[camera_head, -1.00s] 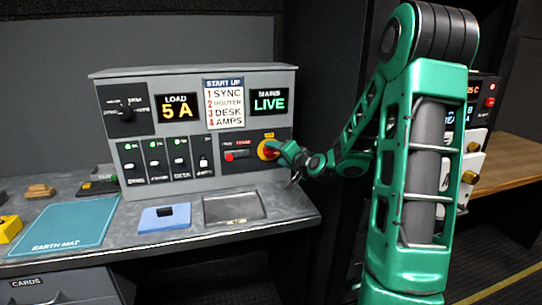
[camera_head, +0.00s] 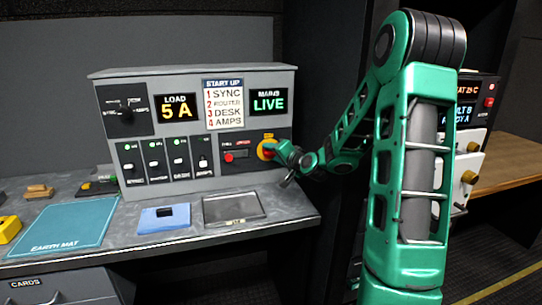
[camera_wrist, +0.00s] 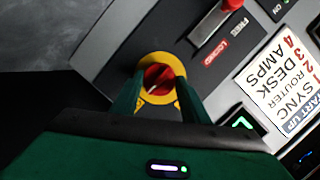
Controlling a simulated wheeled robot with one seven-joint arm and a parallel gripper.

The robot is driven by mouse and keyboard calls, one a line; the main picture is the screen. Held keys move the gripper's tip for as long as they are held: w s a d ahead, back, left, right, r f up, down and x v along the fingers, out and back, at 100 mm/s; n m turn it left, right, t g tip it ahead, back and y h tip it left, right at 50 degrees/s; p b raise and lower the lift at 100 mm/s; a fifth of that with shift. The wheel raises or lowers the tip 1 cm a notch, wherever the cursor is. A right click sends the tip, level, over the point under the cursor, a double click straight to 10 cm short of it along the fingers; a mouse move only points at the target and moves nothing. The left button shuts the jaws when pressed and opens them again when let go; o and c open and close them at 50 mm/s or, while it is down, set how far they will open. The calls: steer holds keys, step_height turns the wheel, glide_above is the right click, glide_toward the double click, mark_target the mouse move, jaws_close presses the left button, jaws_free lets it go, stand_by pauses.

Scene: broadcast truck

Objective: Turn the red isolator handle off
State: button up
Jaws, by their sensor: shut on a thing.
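The red isolator handle (camera_wrist: 157,78) sits on a round yellow plate (camera_wrist: 147,63) at the lower right of the grey panel (camera_head: 285,85). In the wrist view its red grip stands tilted between my two green fingers. My gripper (camera_wrist: 160,92) is shut on the red handle. In the head view my gripper (camera_head: 273,149) reaches the yellow plate from the right and hides most of the handle. The MAINS display (camera_head: 268,102) above it reads LIVE in green, and the LOAD display (camera_head: 177,107) reads 5 A.
A red-ended slide (camera_wrist: 234,8) marked FREE and LOCKED sits beside the handle. Several breaker switches (camera_head: 180,155) and a dial (camera_head: 126,110) are on the panel. A grey tray (camera_head: 234,208), blue pad (camera_head: 164,218) and earth mat (camera_head: 62,227) lie on the bench.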

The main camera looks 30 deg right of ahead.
steer(key=shift+a, duration=0.1)
steer(key=n, duration=0.1)
steer(key=n+g+h, duration=0.1)
steer(key=n, duration=0.1)
steer(key=shift+w+a+r, duration=0.1)
steer(key=shift+a, duration=0.1)
steer(key=n+h, duration=0.2)
steer(key=n, duration=0.1)
steer(key=shift+a+n+g, duration=0.15)
steer(key=shift+n+g, duration=0.15)
steer(key=n, duration=0.1)
steer(key=n+h, duration=0.1)
steer(key=n, duration=0.1)
steer(key=shift+w+a+h, duration=0.1)
steer(key=shift+a+h, duration=0.05)
steer(key=shift+h, duration=0.15)
steer(key=shift+a+n+h, duration=0.1)
steer(key=shift+n+h, duration=0.8)
steer(key=shift+n, duration=1)
steer(key=o, duration=1)
steer(key=shift+o, duration=0.2)
